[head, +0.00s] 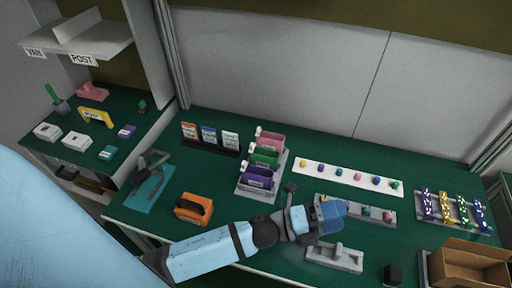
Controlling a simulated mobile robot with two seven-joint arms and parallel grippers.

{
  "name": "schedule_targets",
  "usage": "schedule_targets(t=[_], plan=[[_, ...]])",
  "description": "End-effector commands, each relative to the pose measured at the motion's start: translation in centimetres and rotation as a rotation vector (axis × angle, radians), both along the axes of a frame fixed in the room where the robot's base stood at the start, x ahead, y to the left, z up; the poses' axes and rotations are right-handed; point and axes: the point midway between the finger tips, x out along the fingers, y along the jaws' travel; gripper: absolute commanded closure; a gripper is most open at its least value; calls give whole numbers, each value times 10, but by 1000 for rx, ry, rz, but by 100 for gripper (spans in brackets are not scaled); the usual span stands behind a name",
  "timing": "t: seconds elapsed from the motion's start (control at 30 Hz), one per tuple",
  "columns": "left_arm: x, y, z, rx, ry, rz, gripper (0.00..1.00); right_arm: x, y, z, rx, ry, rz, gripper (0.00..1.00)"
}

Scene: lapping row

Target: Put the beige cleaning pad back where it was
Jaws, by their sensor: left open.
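I cannot clearly pick out a beige cleaning pad; it may be hidden or too small to tell. My left gripper (332,212) is blue and open. It is over the left part of a grey strip (382,221) that bears small coloured pieces, and covers part of it. A small yellowish piece (324,199) shows beside the gripper; I cannot tell what it is. Whether anything is between the fingers is hidden. My right gripper is not in view.
A grey fixture (335,258) lies just in front of the gripper. A white strip with coloured knobs (346,175) lies behind it. A rack with pink, green and purple holders (264,158) stands left. A cardboard box (468,267) and a black block (393,274) stand front right.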

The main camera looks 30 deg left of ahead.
Motion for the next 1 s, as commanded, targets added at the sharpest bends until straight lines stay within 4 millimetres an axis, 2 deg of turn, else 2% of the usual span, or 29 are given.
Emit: schedule_targets(t=[0.03, 0.1, 0.2, 0.3, 0.4, 0.53, 0.8, 0.87, 1.0], plan=[[-1, 24, -21, -139, 234, 103, 11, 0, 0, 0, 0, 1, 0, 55], [-5, 61, -55, -348, 556, 246, 11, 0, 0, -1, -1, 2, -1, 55], [-30, 106, -107, -628, 951, 430, 11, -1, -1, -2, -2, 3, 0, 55], [-63, 136, -148, -852, 1238, 576, 11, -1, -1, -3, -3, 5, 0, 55], [-90, 152, -173, -1001, 1416, 670, 11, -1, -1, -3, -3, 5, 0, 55], [-106, 159, -185, -1084, 1509, 720, 11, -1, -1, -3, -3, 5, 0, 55], [-106, 159, -185, -1088, 1514, 722, 11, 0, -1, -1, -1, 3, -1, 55], [-106, 159, -180, -1087, 1513, 722, 11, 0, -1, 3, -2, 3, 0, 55], [-106, 160, -156, -1087, 1511, 723, 11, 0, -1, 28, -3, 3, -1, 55]])
